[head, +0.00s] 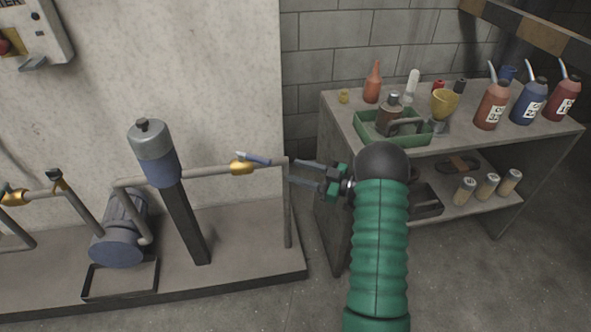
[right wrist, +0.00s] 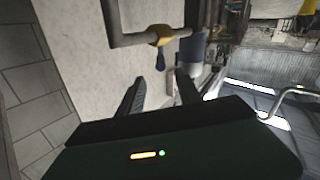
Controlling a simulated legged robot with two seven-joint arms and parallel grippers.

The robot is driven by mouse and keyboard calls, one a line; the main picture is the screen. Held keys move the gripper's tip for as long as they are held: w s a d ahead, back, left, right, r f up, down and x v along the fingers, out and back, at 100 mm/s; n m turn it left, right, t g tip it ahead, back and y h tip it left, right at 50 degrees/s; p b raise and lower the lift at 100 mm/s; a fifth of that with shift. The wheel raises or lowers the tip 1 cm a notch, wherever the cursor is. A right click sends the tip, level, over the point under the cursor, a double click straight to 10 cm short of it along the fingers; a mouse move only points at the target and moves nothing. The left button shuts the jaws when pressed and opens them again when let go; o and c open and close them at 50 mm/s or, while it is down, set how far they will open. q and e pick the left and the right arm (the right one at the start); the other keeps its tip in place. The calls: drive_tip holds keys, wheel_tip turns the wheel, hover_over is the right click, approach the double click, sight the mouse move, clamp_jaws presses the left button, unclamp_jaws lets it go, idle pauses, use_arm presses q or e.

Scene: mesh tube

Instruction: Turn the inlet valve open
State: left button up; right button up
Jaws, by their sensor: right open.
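The lever points right, roughly along the pipe. My left gripper is out of view.
A blue-grey pump motor (head: 120,232) and a post with a cylinder (head: 156,152) stand on a concrete plinth (head: 240,262) against the wall. A metal shelf (head: 340,150) with bottles and a green tray (head: 428,139) stands close on the right, behind my right arm.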

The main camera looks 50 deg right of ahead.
sight(255, 158)
drive_tip(key=shift+c, duration=1.1)
drive_tip(key=shift+s+a+n+p, duration=0.1)
drive_tip(key=shift+a+n+p, duration=0.05)
drive_tip(key=shift+n+p, duration=0.25)
drive_tip(key=shift+c, duration=1.2)
drive_tip(key=a+n+p, duration=0.1)
drive_tip(key=n, duration=0.1)
drive_tip(key=a+n+h+p, duration=0.1)
drive_tip(key=n, duration=0.1)
drive_tip(key=s+a+f+n+t+h+p, duration=0.1)
drive_tip(key=n, duration=0.1)
drive_tip(key=shift+s+a, duration=0.1)
drive_tip(key=shift+a, duration=0.05)
clamp_jaws()
drive_tip(key=s+a+n+h+p, duration=0.1)
drive_tip(key=a+n+h+p, duration=0.15)
drive_tip(key=a+n, duration=0.4)
drive_tip(key=w+d+n+b, duration=0.2)
drive_tip(key=w+d+b, duration=0.1)
drive_tip(key=w, duration=0.8)
drive_tip(key=shift+d+r, duration=0.3)
drive_tip(key=shift+d, duration=0.05)
drive_tip(key=shift+y, duration=0.25)
